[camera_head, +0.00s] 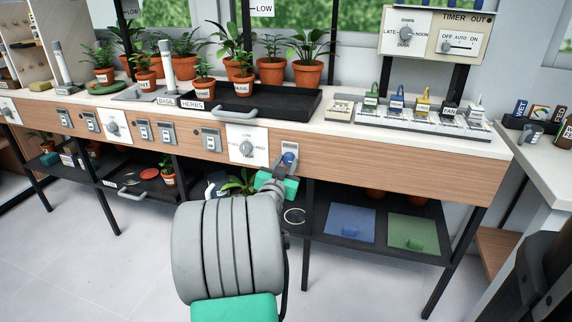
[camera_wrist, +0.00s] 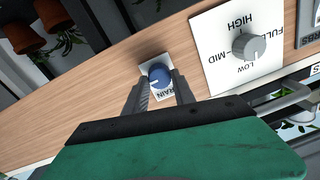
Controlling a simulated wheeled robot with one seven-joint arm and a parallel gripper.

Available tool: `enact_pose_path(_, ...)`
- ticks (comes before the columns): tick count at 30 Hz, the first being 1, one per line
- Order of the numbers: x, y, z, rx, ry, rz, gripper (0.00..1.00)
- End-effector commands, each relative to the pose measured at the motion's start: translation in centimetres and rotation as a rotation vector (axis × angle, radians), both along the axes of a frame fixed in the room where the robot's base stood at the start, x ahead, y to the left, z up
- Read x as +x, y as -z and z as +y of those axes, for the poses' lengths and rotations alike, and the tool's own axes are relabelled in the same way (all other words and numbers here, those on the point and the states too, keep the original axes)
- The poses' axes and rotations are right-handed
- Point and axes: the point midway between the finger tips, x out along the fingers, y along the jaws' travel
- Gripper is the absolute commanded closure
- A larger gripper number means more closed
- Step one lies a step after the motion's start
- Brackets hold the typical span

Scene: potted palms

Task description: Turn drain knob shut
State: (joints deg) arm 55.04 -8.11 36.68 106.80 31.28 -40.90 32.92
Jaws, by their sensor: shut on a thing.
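The drain knob is a small round blue knob (camera_wrist: 159,76) on a white plate lettered "RAIN" in the part that shows, set in the wooden front of the bench. In the head view the blue knob (camera_head: 288,158) is at the bench front, right of a larger white dial plate. My gripper (camera_wrist: 160,88) has its two dark fingers on either side of the blue knob and is shut on it. In the head view my gripper (camera_head: 283,172) reaches the knob from below, and the arm hides part of the area under it. A pale pointer mark shows on the knob's face.
A grey dial (camera_wrist: 248,46) marked HIGH, MID, LOW is close beside the drain knob. A lower shelf holds a blue mat (camera_head: 350,222) and a green mat (camera_head: 411,230). The floor in front is clear.

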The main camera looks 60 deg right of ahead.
Motion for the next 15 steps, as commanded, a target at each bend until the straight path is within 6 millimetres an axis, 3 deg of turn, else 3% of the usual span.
enact_pose_path(6,-0.02,0.03,0.01,0.0,0.0,0.0,1.0)
enact_pose_path(15,-0.02,0.02,0.02,0.0,0.001,0.007,1.0)
